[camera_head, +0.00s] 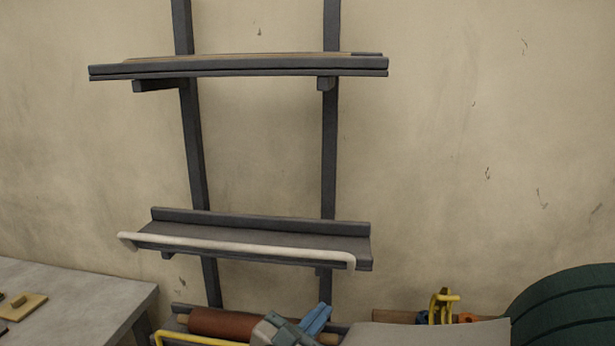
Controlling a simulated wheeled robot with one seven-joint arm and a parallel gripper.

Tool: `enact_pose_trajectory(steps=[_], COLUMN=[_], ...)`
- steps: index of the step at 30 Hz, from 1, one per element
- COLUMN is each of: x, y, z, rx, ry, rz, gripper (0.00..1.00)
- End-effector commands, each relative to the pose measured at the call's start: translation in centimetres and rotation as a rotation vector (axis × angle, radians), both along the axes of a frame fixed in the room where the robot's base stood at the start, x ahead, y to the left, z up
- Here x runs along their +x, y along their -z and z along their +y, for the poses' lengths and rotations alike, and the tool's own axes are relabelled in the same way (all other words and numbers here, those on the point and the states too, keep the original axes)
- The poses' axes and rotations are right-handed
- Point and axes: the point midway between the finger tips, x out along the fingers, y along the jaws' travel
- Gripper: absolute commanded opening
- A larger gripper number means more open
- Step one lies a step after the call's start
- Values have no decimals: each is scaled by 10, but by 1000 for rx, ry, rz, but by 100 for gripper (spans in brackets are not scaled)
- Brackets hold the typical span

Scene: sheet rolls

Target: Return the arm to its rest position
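A grey and blue jointed part (300,328) shows at the bottom edge, in front of the right part of a red-brown roll. It looks like the end of my arm with my gripper, but it is cut off by the frame. I cannot tell whether its fingers are open or shut, or whether it touches the roll. The red-brown roll (222,324) lies level on the lowest shelf of a dark rack, with pale core ends.
The rack's top shelf (240,68) and middle shelf (260,240) look bare; the middle one has a pale front rail (235,247). A grey table (80,295) stands left. Right are a yellow object (441,304), a pale panel (430,334) and a dark green rounded object (570,310).

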Motion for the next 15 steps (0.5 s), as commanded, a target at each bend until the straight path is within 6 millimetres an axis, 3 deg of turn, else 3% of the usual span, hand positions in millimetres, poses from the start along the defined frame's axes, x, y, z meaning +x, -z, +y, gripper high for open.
enact_pose_trajectory(steps=[1, 4, 6, 10, 15], x=[6, 2, -13, -51, -86], y=[9, 31, 44, 64, 86], z=[-36, -87, -114, -145, -154], rx=[99, 307, 464, 773, 1207], ry=[124, 337, 481, 732, 1034], rz=[35, 84, 98, 79, -9], gripper=[0, 0, 0, 0, 0])
